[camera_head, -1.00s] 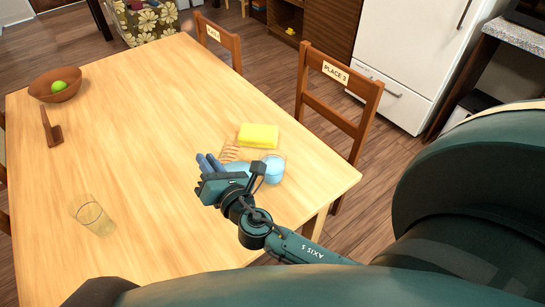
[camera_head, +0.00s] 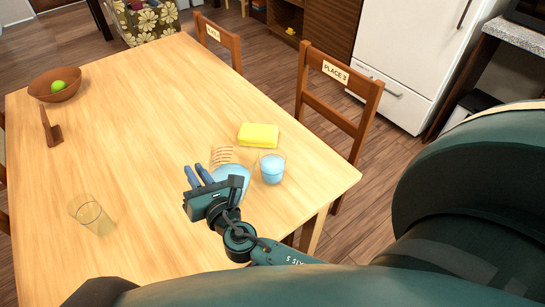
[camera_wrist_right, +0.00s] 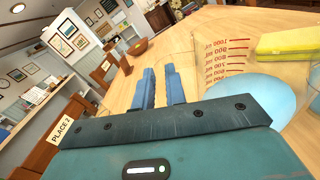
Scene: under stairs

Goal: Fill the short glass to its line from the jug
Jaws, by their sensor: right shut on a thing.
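The clear jug (camera_head: 243,158) with red measuring marks holds pale blue liquid. It stands near the table's right corner and shows large at the right of the wrist view (camera_wrist_right: 205,62). My right gripper (camera_head: 197,177) is at the jug's left side, shut on it; its blue fingers (camera_wrist_right: 160,88) show in the wrist view, where the exact hold is unclear. The short glass (camera_head: 272,169) stands just right of the jug with blue liquid in it; its line cannot be made out. My left gripper is not in view.
A taller, seemingly empty glass (camera_head: 92,215) stands at the table's near left. A yellow sponge (camera_head: 258,135) lies behind the jug. A brown bowl (camera_head: 55,86) with a green fruit and a wooden item (camera_head: 51,130) are far left. The table's middle is clear.

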